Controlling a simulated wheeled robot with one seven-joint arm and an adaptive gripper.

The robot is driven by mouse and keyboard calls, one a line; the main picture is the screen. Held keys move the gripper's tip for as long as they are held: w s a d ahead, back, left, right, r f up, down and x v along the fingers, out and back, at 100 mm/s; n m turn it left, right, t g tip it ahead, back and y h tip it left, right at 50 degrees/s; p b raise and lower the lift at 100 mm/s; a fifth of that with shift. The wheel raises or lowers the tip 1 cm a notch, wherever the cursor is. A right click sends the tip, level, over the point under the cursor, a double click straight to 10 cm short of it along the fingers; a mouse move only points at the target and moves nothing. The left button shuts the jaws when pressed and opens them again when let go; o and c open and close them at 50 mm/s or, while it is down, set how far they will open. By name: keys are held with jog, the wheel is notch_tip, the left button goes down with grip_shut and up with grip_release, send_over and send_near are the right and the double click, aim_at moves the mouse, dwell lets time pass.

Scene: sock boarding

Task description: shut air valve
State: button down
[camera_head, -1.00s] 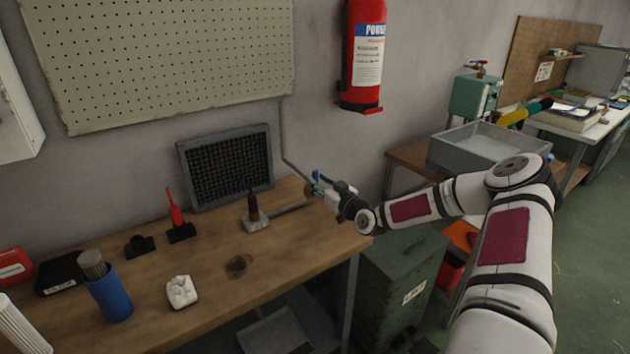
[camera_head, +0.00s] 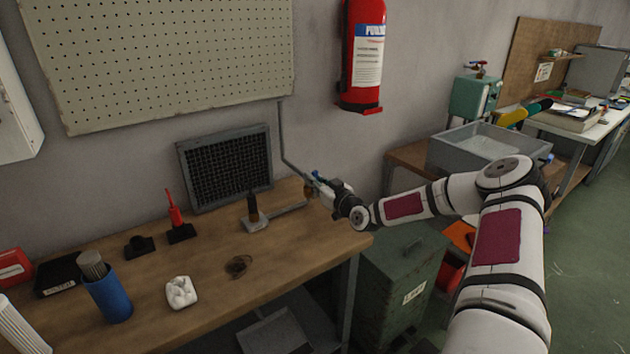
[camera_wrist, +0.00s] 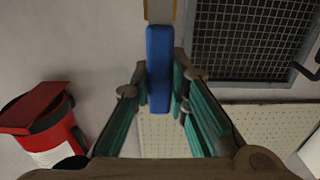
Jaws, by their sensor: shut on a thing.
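The air valve's blue lever (camera_wrist: 159,70) stands between my gripper's (camera_wrist: 158,80) green-padded fingers in the wrist view. A brass-coloured part (camera_wrist: 160,10) shows at its far end. In the head view a small bit of the blue lever (camera_head: 317,174) shows at my gripper (camera_head: 318,184), near the bench's back right corner. My gripper is shut on the lever. A grey pipe (camera_head: 282,135) runs down the wall to the valve. The valve body is mostly hidden by my gripper.
A dark mesh panel (camera_head: 226,168) leans on the wall behind the wooden bench (camera_head: 215,285). A block with a dark upright handle (camera_head: 254,215) stands left of my gripper. A red extinguisher (camera_head: 362,60) hangs above right. A green metal cabinet (camera_head: 395,280) stands below my arm.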

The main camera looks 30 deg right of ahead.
jog(key=a+n, duration=0.1)
jog(key=n, duration=0.2)
jog(key=a+f+n, duration=0.1)
jog(key=a+n, duration=0.1)
jog(key=n, duration=0.1)
jog(key=a+f+n, duration=0.1)
jog(key=n, duration=0.2)
jog(key=shift+a+f+n, duration=0.1)
jog(key=shift+a+n, duration=0.2)
jog(key=shift+a, duration=0.1)
jog(key=f+n+b, duration=0.1)
jog(key=n, duration=0.1)
jog(key=a+f+n, duration=0.1)
jog(key=n, duration=0.1)
jog(key=shift+a+f+b, duration=0.1)
jog(key=shift+b, duration=0.3)
jog(key=shift+s+a+f+n+b, duration=0.1)
jog(key=shift+f+n+b, duration=0.4)
jog(key=shift+n, duration=0.6)
jog(key=shift+s+f+n+b, duration=0.1)
jog(key=shift+f+n+b, duration=0.4)
jog(key=shift+n, duration=0.6)
jog(key=c, duration=1.5)
grip_release()
